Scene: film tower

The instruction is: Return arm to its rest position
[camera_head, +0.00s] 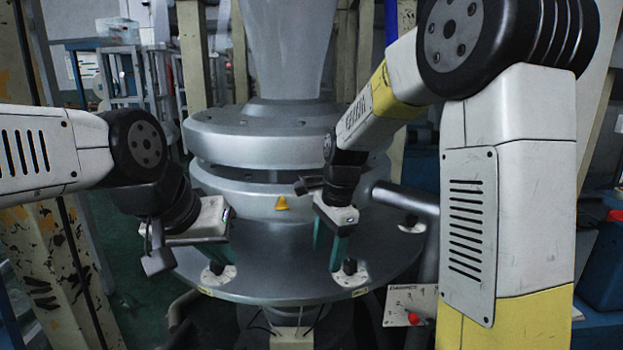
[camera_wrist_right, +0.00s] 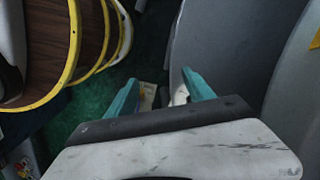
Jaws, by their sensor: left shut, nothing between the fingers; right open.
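My left arm comes in from the left, and its gripper (camera_head: 226,226) hangs at the left side of the grey metal tower, above the round base plate. Its fingers are hard to make out, and I see nothing held in it. My right arm reaches in from the upper right and bends down in front of the tower. Its gripper (camera_head: 329,252) points down over the base plate with its teal fingers apart and empty. In the right wrist view the two teal fingers (camera_wrist_right: 162,92) are spread, with only floor and a small pale item beyond them.
The tower's grey base plate (camera_head: 285,288) carries bolted white pads. A grey pipe (camera_head: 405,197) sticks out right. A small panel with a red knob (camera_head: 413,318) is at lower right. A wooden drum with yellow rims (camera_wrist_right: 45,50) stands left in the wrist view, above green floor.

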